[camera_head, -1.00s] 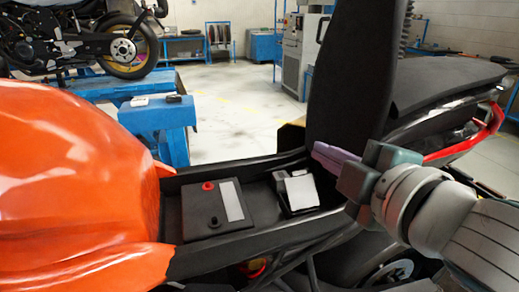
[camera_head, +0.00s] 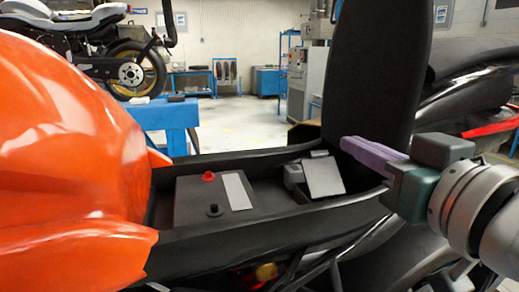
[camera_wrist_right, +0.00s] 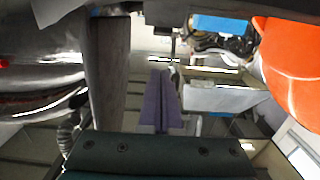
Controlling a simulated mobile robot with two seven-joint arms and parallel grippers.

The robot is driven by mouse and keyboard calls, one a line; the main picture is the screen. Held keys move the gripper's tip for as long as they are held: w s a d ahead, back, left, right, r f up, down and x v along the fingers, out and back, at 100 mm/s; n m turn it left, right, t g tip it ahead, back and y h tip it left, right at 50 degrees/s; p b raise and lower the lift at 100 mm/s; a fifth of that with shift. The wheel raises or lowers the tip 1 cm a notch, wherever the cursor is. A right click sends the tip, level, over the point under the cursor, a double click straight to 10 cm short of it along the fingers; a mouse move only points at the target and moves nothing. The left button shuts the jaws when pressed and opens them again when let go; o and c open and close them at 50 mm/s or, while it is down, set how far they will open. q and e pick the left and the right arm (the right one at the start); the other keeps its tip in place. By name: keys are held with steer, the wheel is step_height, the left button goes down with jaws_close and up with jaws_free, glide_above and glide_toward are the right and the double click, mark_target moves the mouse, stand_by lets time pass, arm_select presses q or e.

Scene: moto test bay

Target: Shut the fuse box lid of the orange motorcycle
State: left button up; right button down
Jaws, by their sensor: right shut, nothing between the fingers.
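The orange motorcycle's tank (camera_head: 70,150) fills the left of the head view. In the open bay behind it is the fuse box, with a pale grey lid (camera_head: 324,177) that looks tilted up; its exact angle is hard to tell. My right gripper (camera_head: 348,146) comes in from the right, its purple fingers shut and empty. The fingertips are just above and right of the lid, in front of the raised seat, and look apart from the lid. The shut fingers also show in the right wrist view (camera_wrist_right: 158,103). My left gripper is not in view.
A battery (camera_head: 205,205) with a red terminal lies left of the fuse box. The raised black seat (camera_head: 375,75) stands close behind my right fingers. Dark frame rails edge the bay. Another motorcycle (camera_head: 100,50) stands farther back.

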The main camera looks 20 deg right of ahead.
mark_target(328, 189)
steer(key=w, duration=0.3)
steer(key=shift+w+d, duration=0.1)
steer(key=shift+w, duration=0.15)
steer(key=w+f+b, duration=0.1)
steer(key=w+f, duration=0.1)
steer(key=f, duration=0.1)
steer(key=shift+w, duration=0.3)
